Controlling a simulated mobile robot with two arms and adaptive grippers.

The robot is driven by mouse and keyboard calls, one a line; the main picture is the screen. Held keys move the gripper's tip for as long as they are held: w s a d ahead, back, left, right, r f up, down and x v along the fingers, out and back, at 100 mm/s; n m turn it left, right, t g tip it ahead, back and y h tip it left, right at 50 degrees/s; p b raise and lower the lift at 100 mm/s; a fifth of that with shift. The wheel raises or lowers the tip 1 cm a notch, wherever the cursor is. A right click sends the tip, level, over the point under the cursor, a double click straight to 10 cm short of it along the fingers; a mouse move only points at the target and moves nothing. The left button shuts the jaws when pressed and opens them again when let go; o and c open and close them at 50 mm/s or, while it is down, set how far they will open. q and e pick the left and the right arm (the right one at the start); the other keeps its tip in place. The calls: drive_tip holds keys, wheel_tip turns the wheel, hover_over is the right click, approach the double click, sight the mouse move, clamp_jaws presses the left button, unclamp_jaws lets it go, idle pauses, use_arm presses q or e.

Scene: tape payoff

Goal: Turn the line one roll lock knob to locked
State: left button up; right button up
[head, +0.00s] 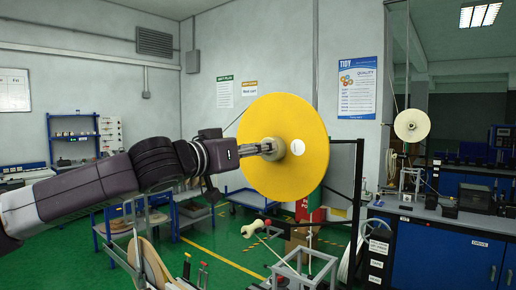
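A large yellow disc (285,115), a reel flange, stands upright near the middle of the head view. A pale hub or knob (281,150) sticks out at its centre, with a round white patch (297,147) beside it. My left gripper (270,149) reaches in from the left, and its fingertips are at this hub and overlap it in the picture. I cannot tell whether the fingers are closed on it or only next to it. No lock marking is readable. My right gripper is not in view.
A black frame (357,200) stands just right of the disc. A metal stand with a pale roller (253,229) is below it. A blue-fronted bench (440,255) with another pale reel (411,125) is at right. Blue carts (255,198) stand behind on the green floor.

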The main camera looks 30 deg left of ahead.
use_arm(q)
clamp_jaws()
idle(0.3)
drive_tip(key=m+p, duration=0.5)
drive_tip(key=m, duration=1.2)
drive_tip(key=shift+m+p, duration=0.35)
drive_tip(key=shift+m, duration=0.35)
